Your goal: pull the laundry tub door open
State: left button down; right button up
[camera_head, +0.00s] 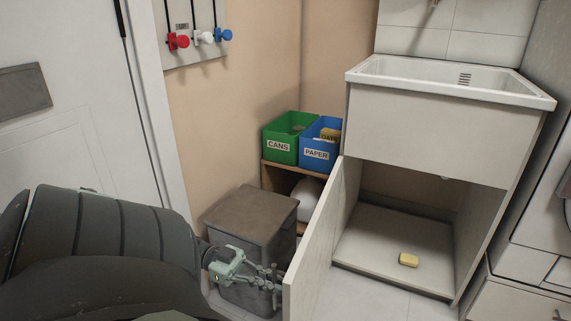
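The laundry tub (425,120) stands at the right, a white basin on a pale cabinet. Its door (322,240) is hinged on the cabinet's left side and stands wide open, swung out toward me. The cabinet's inside shows, with a yellow block like soap or a sponge (408,260) on its floor. My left gripper (279,276) is just left of the door's free edge, on the door's outer side. Its fingers look spread with nothing between them. I cannot tell whether it touches the door. My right gripper is out of view.
A grey-brown lidded bin (250,220) stands behind my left gripper. A green CANS box (284,146) and a blue PAPER box (317,154) sit on a low wooden shelf (277,176). A white door (80,100) is at the left. Drawer fronts (525,262) are at the right.

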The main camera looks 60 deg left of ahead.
pick_arm(q)
jog(key=shift+s+a, duration=0.1)
jog(key=shift+s, duration=0.05)
jog(key=c, duration=1.6)
grip_release()
jog(key=v, duration=1.2)
jog(key=shift+f, duration=0.1)
